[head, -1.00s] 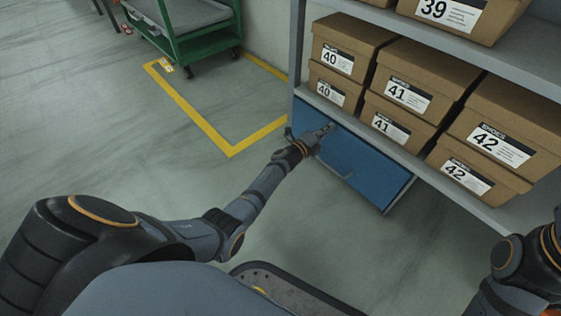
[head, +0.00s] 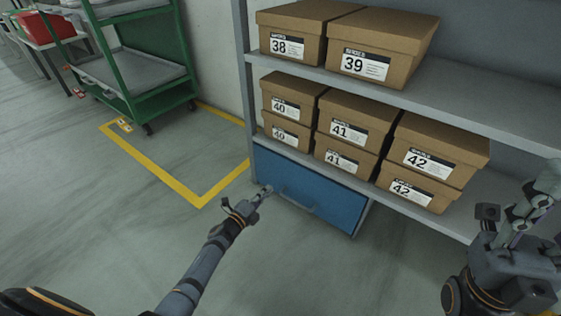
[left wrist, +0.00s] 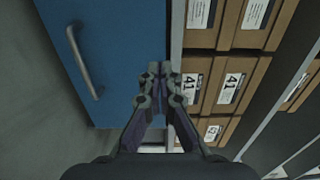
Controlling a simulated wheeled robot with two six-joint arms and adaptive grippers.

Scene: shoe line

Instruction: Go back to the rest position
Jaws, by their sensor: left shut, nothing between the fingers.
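My left gripper (head: 266,190) is shut and empty. In the head view it reaches the left edge of a blue drawer front (head: 325,199) at the bottom of the shelf unit. In the left wrist view the closed fingertips (left wrist: 159,70) show between the blue drawer front (left wrist: 115,60) and several shoe boxes (left wrist: 228,85). Its distance from the drawer is hard to judge. My right gripper (head: 532,200) is raised at the right edge of the head view, in front of the shelf. Its finger opening is not clear.
The grey shelf (head: 480,95) holds brown shoe boxes (head: 345,120) labelled 38 to 42. The drawer has a bar handle (head: 297,202). A green cart (head: 165,105) stands at the back left by a yellow floor line (head: 165,178). The floor at left is open.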

